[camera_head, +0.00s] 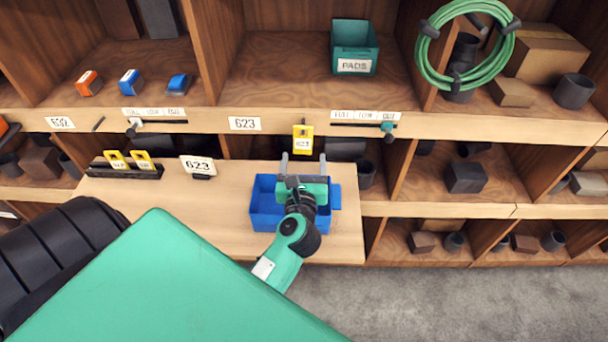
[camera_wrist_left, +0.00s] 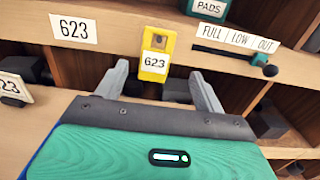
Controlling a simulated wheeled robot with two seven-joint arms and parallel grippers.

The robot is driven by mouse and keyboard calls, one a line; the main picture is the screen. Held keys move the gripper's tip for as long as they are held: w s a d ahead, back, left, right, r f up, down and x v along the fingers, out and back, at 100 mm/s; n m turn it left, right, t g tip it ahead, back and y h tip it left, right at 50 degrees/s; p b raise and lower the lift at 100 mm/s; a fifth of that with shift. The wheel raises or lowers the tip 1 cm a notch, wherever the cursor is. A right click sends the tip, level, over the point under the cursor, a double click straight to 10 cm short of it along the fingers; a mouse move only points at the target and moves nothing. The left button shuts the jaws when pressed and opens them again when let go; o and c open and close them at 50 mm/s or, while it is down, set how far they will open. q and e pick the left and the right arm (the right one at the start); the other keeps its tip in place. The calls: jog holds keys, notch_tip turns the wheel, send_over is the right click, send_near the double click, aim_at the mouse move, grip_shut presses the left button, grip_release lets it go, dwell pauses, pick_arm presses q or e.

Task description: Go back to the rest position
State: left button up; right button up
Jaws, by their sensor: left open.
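My left gripper (camera_head: 303,165) is open above a blue bin (camera_head: 264,222), its fingers pointing at the shelf front. A yellow tag (camera_head: 303,138) marked 623 hangs on the shelf edge just beyond the fingertips. In the left wrist view the same tag (camera_wrist_left: 155,55) shows between the two spread fingers (camera_wrist_left: 157,72), with visible space on both sides. Nothing is held. The gripper and wrist hide much of the bin's inside. My right gripper is not in view.
The bin stands on a wooden board (camera_head: 225,225) in front of the shelves. A black holder with two yellow tags (camera_head: 130,162) and a 623 sign (camera_head: 198,166) stand at its left. A slider with a green knob (camera_head: 387,127) is on the shelf edge. A green PADS bin (camera_head: 354,47) sits above.

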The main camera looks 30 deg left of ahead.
pick_arm(q)
jog(key=s+d+r+m+t+h, duration=0.25)
jog(key=d+m+h, duration=0.35)
jog(key=m, duration=0.5)
jog(key=s+d+r+m+t+h, duration=0.2)
jog(key=d+r+m+t+h, duration=0.15)
jog(key=d+m+h, duration=0.5)
jog(key=s+d+f+m+g+h, duration=0.4)
jog(key=f+m+g, duration=0.4)
jog(key=m, duration=0.8)
jog(key=s+a+f+m+g+y, duration=0.9)
jog(key=s+a+f+g, duration=0.15)
jog(key=s, duration=0.35)
notch_tip(320, 180, down, 32)
jog(key=s, duration=0.1)
jog(key=s+a+f+g, duration=0.1)
jog(key=s+f, duration=0.8)
jog(key=f, duration=0.1)
jog(key=s+a+f+g, duration=0.1)
jog(key=s+a+f, duration=0.1)
jog(key=s+f, duration=0.7)
jog(key=shift+s+a+f, duration=0.3)
jog(key=shift+s+f, duration=0.1)
jog(key=shift+s, duration=0.2)
